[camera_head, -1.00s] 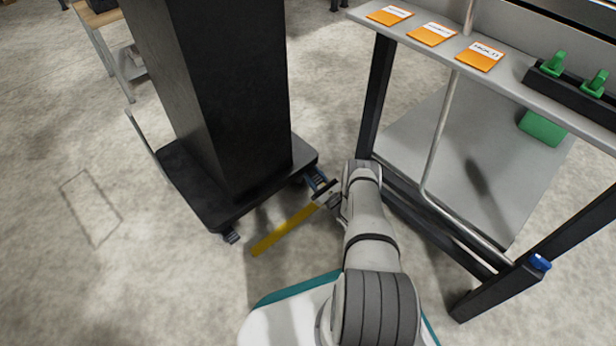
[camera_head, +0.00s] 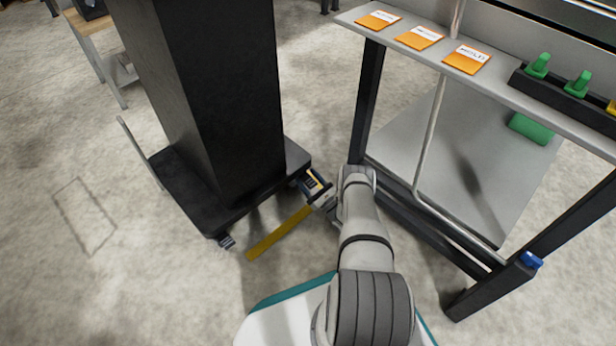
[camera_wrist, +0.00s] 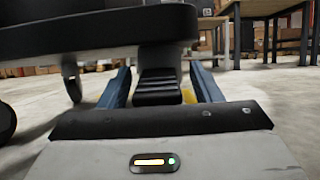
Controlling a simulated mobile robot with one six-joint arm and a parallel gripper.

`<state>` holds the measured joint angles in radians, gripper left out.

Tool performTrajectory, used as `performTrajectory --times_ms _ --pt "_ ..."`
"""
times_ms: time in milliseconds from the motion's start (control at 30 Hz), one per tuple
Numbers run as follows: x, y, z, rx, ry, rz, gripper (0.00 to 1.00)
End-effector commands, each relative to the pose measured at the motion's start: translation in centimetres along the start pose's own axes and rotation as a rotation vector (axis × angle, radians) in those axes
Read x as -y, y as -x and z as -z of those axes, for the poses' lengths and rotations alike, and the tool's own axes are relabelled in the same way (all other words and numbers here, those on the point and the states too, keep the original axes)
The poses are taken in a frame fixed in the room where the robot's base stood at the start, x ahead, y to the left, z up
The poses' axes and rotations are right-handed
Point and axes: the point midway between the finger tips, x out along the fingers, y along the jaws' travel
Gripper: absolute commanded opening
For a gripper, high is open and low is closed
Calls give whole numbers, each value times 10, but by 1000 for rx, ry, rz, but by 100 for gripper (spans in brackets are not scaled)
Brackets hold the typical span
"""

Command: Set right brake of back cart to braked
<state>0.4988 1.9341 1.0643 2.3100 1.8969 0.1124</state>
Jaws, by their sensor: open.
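The cart is a black wheeled platform (camera_head: 190,205) carrying a tall black column (camera_head: 222,90). Its right brake is a dark ridged pedal (camera_wrist: 158,88) under the platform edge, in the middle of the wrist view. My gripper (camera_head: 314,184) is at the cart's near right corner, low over the floor. In the wrist view my gripper (camera_wrist: 160,85) is open, with one blue finger on each side of the pedal. Contact with the pedal cannot be told. The other near brake pedal (camera_head: 226,241) shows at the left corner.
A yellow floor strip (camera_head: 278,233) lies beneath my gripper. A grey shelf rack (camera_head: 385,195) with orange cards (camera_head: 420,38) and green parts (camera_head: 538,65) stands close on the right. Open concrete floor lies to the left.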

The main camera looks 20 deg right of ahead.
Motion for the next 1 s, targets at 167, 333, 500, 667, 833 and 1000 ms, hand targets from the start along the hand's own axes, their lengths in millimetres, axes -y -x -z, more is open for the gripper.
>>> performTrajectory --times_ms 167,333,500,667,833,1000 --pt "2 36 -20 -3 -1 7 58" --pt "1 71 -35 -3 -1 7 58" --pt "1 96 -45 -2 -1 4 58" --pt "0 107 -49 -1 -1 2 58" --pt "0 109 -49 -1 -1 2 58" --pt "0 109 -49 -1 -1 2 54"
